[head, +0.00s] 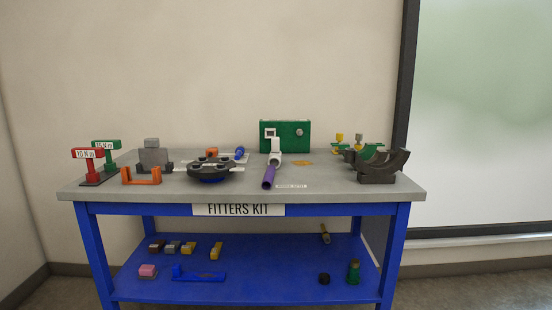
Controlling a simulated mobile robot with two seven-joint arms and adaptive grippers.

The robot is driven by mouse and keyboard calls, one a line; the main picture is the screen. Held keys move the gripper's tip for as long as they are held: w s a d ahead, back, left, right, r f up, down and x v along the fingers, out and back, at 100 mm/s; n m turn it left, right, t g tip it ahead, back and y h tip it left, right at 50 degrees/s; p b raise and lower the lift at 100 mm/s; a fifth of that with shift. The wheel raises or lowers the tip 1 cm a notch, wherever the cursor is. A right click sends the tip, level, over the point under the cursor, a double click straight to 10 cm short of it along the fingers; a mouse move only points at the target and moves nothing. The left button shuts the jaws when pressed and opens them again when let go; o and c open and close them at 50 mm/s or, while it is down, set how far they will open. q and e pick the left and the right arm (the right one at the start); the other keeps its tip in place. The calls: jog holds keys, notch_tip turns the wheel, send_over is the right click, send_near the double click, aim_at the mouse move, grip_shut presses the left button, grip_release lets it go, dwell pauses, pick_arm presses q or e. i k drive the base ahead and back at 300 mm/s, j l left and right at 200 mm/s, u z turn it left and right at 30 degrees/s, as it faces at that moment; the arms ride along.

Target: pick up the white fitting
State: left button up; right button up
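A white fitting (275,152) stands near the middle of the grey table top (330,190), in front of a green box (297,135). It looks like a bent or branched pipe piece. A purple pipe (268,177) lies in front of it, pointing toward the table's front edge. The two appear to touch, but I cannot tell if they are joined. Neither of my grippers is in view.
A dark round holder (213,170) lies left of the fitting. Dark curved cradles (384,168) stand at the right. Red (88,154) and green torque-labelled tools and an orange bracket (141,176) are at the left. The blue lower shelf (280,265) holds small parts.

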aim_at(275, 156)
jog(key=i+z, duration=0.1)
jog(key=i, duration=0.3)
jog(key=i+j+z, duration=0.1)
jog(key=i, duration=0.35)
